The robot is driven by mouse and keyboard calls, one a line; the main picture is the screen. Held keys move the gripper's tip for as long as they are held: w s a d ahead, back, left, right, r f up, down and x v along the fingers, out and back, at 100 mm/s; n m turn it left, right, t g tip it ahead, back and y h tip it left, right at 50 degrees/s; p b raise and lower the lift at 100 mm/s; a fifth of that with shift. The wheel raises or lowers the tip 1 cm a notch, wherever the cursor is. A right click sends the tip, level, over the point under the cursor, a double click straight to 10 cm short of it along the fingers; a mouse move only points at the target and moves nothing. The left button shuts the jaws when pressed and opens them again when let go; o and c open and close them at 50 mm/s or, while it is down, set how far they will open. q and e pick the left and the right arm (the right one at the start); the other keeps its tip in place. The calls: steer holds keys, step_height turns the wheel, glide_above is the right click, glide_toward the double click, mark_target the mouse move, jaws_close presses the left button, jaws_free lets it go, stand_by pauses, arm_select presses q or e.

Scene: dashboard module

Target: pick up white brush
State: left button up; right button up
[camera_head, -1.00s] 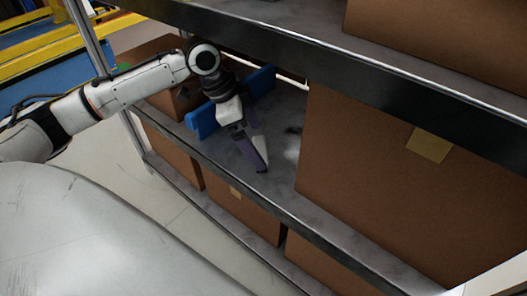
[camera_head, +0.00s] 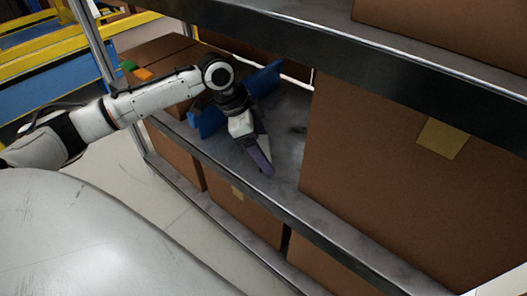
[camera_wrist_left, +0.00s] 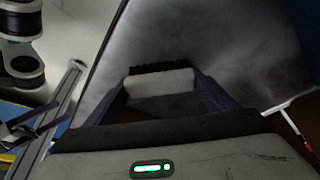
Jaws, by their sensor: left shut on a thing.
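My left gripper (camera_head: 266,168) reaches down over the grey middle shelf from the left and points toward its front edge. In the left wrist view, the white brush (camera_wrist_left: 160,84) is a pale block with a row of black bristles along its far side. It sits between the two purple-grey fingers of my left gripper (camera_wrist_left: 162,88), which are shut on it. I cannot tell whether the brush touches the shelf.
A blue panel (camera_head: 265,79) stands behind the gripper on the shelf (camera_head: 288,140). A large cardboard box (camera_head: 400,175) fills the shelf to the right. The upper shelf's dark edge (camera_head: 380,70) hangs above. More boxes sit at the left and below.

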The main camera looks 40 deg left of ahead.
mark_target(268, 148)
arm_select(q)
steer(key=shift+r+p, duration=0.3)
steer(key=shift+r, duration=0.25)
step_height(268, 148, up, 2)
steer(key=shift+r+p, duration=0.1)
steer(key=shift+p, duration=0.45)
steer(key=shift+s+r, duration=0.25)
steer(key=s+d+p, duration=0.2)
steer(key=s, duration=1.5)
steer(key=shift+s+d+f+p, duration=0.2)
steer(key=shift+s+d+p, duration=0.05)
steer(key=shift+d+p, duration=0.15)
arm_select(e)
steer(key=shift+s+d+r+t+h, duration=0.2)
steer(key=shift+s+d+r, duration=0.1)
steer(key=shift+d+r, duration=0.25)
steer(key=shift+s+d+r+t+h, duration=0.1)
steer(key=shift+s+d+r+t, duration=0.15)
steer(key=shift+r, duration=0.45)
